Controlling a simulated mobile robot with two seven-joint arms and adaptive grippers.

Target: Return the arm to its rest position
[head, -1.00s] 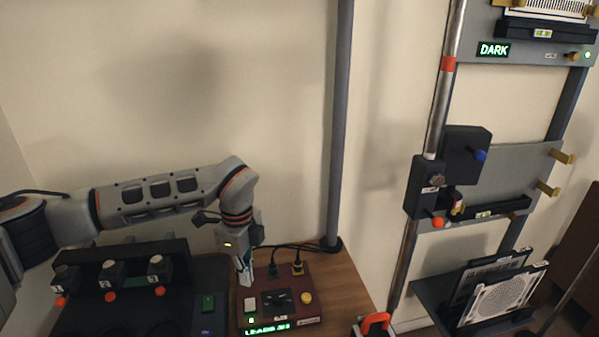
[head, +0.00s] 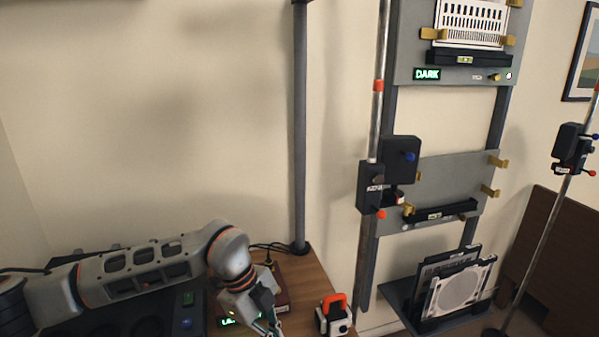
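My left arm (head: 140,268) comes in from the left, low over the bench. My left gripper (head: 272,326) points down near the bottom edge, in front of the dark red box (head: 280,292). Its fingertips are small and partly cut off, so I cannot tell whether it is open or shut. I see nothing held in it. The arm hides much of the red box and the black unit (head: 100,322). My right gripper is not in view.
A white device with an orange handle (head: 333,318) stands right of the gripper on the wooden bench (head: 304,272). A grey post (head: 300,150) rises behind. Further right are a rail with a black clamp (head: 371,188), panels and a rack (head: 400,300) holding framed plates.

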